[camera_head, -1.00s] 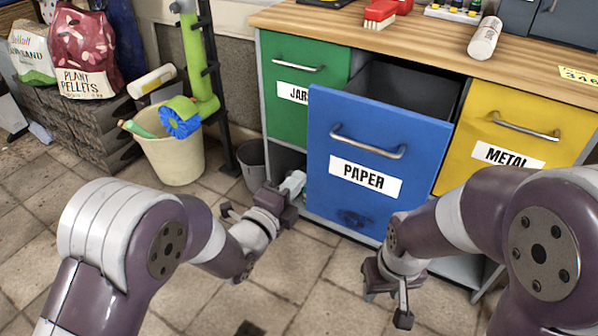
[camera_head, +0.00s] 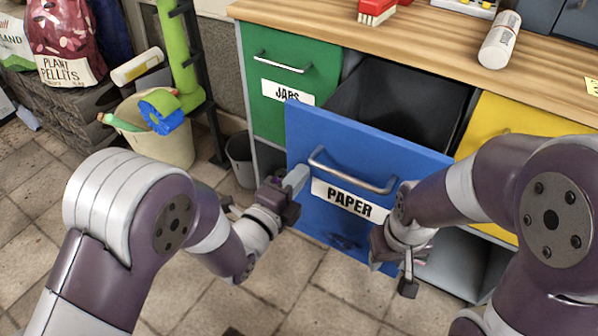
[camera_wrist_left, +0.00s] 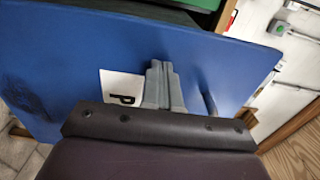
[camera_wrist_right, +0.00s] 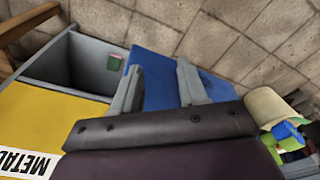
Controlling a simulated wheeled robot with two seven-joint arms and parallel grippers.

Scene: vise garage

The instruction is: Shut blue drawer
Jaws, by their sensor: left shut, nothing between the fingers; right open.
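The blue drawer (camera_head: 313,214), labelled PAPER with a metal bar handle (camera_head: 352,172), stands pulled out of the workbench, and its dark inside shows behind the front. My left gripper (camera_head: 297,180) is shut and empty at the left part of the drawer front. In the left wrist view its fingertips (camera_wrist_left: 163,70) lie over the blue front (camera_wrist_left: 110,45) beside the white label; whether they touch cannot be told. My right gripper (camera_head: 395,268) is low at the drawer's right side, partly hidden by its own wrist. In the right wrist view its fingers (camera_wrist_right: 162,82) are apart with blue (camera_wrist_right: 160,90) between them.
A closed green drawer (camera_head: 287,88) is left of the blue one, a yellow METAL drawer (camera_head: 497,125) right. A red brush (camera_head: 376,12) and white bottle (camera_head: 499,42) are on the wooden top (camera_head: 430,52). A beige bucket (camera_head: 168,145) stands left. Tiled floor is clear in front.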

